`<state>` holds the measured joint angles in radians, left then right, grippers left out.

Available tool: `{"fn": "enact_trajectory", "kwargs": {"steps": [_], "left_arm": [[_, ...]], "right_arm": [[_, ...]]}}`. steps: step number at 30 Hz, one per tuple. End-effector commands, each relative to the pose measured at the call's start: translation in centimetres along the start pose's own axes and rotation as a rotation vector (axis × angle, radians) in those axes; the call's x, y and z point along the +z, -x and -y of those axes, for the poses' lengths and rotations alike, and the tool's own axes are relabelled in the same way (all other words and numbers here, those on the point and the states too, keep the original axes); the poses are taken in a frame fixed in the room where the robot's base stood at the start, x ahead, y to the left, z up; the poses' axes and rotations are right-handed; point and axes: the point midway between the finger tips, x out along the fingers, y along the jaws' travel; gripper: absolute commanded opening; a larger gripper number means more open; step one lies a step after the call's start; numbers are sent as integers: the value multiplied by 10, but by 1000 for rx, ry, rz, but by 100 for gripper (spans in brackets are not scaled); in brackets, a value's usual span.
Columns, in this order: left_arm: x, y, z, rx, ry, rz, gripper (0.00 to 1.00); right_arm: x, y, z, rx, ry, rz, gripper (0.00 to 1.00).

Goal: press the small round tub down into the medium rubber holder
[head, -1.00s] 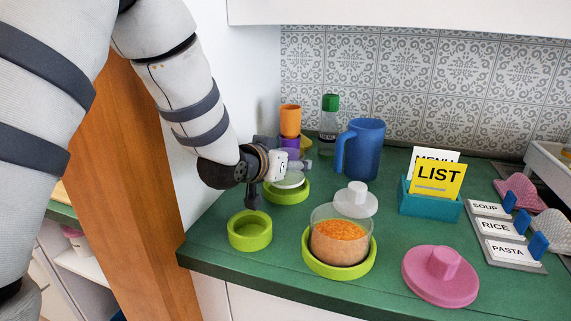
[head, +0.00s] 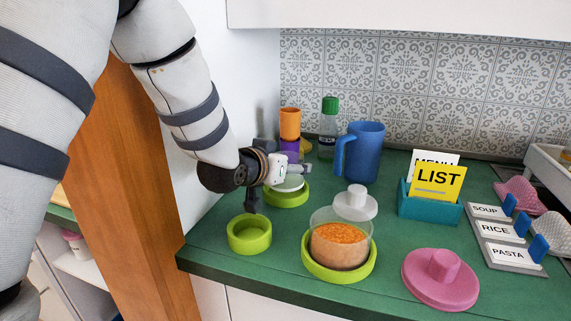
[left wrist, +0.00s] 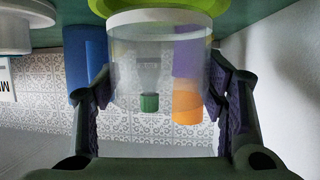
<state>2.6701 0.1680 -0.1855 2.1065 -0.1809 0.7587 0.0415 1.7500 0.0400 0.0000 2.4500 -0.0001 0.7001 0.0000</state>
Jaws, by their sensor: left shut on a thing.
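My left gripper (head: 292,170) is shut on the small round tub, a clear tub (left wrist: 160,60) that fills the middle of the left wrist view between both fingers. In the head view the tub's pale bottom (head: 289,184) shows at the opening of the rear lime-green holder (head: 287,199), which looks like the medium one. That holder's edge (left wrist: 160,5) also shows at the top of the left wrist view, right by the tub's end. I cannot tell how deep the tub sits. The gripper and wrist partly hide the tub. My right gripper is not in view.
A smaller green holder (head: 249,242) stands empty in front. A larger one (head: 338,272) holds a tub of orange food (head: 340,245). A blue jug (head: 366,150), orange cup (head: 290,123) and green-capped bottle (head: 329,125) stand close behind. White (head: 355,208) and pink (head: 440,285) lids lie right.

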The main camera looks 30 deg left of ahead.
Motion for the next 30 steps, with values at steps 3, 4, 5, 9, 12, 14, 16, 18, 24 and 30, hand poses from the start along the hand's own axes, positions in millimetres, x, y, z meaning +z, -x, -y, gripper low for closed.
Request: {"fn": "enact_trajectory", "kwargs": {"steps": [3, 4, 5, 9, 12, 14, 16, 18, 24, 30], "left_arm": [[0, 0, 0, 0, 0, -1, 18], [0, 0, 0, 0, 0, -1, 18], [0, 0, 0, 0, 0, -1, 18], [3, -2, 0, 0, 0, 0, 18], [6, -3, 0, 0, 0, 1, 18], [7, -3, 0, 0, 0, 1, 18], [9, -4, 0, 0, 0, 1, 18], [10, -5, 0, 0, 0, 1, 18], [15, -6, 0, 0, 0, 0, 18], [15, -6, 0, 0, 0, 0, 88]], "right_arm": [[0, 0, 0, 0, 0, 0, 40], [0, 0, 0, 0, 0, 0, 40], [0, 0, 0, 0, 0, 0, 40], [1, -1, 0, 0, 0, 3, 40], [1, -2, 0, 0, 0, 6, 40], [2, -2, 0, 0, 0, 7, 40], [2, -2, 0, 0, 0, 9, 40], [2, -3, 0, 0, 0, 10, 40], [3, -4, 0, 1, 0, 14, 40], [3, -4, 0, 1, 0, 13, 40]]}}
